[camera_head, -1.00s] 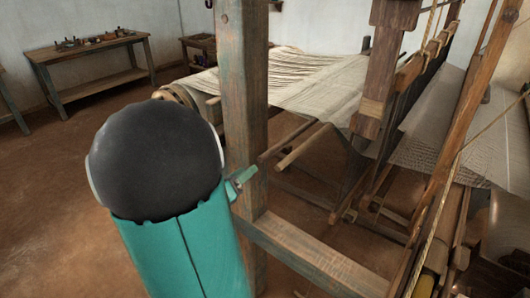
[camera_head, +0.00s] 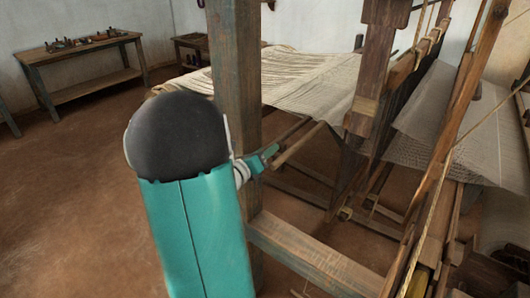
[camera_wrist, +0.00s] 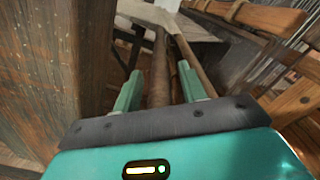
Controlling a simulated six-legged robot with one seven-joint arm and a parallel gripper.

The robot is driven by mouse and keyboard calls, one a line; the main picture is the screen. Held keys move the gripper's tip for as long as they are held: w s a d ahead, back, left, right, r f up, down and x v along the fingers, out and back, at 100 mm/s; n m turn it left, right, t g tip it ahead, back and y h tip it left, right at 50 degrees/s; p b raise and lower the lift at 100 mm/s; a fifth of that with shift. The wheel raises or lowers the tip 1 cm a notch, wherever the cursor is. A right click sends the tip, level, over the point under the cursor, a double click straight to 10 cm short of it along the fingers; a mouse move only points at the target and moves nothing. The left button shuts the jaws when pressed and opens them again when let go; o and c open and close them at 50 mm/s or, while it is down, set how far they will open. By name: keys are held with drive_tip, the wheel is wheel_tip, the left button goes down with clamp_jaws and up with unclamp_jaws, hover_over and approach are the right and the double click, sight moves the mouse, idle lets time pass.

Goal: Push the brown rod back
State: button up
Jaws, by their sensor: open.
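A brown rod (camera_wrist: 160,65) runs lengthwise between the two fingers of my gripper (camera_wrist: 159,80) in the wrist view. My gripper is open, with one finger on each side of the rod. I cannot tell whether either finger touches it. In the head view, my gripper (camera_head: 270,155) is just right of the upright post, at the near ends of two rods. The nearer rod (camera_head: 302,143) slants up and back under the cloth. My gripper partly hides the near ends.
A thick wooden post (camera_head: 237,70) stands close to the left of my gripper. A low crossbeam (camera_head: 310,258) runs below it. Pale woven cloth (camera_head: 310,85) stretches above and behind. A bench with tools (camera_head: 95,62) stands far left. The floor at left is clear.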

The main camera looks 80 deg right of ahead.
clamp_jaws()
drive_tip(key=shift+w+d, duration=0.3)
drive_tip(key=shift+w, duration=0.4)
drive_tip(key=shift+w+d, duration=0.25)
drive_tip(key=shift+w, duration=0.4)
drive_tip(key=shift+w+d, duration=0.3)
drive_tip(key=shift+w, duration=0.4)
unclamp_jaws()
drive_tip(key=shift+w, duration=0.2)
drive_tip(key=shift+s, duration=0.1)
drive_tip(key=shift+f, duration=0.1)
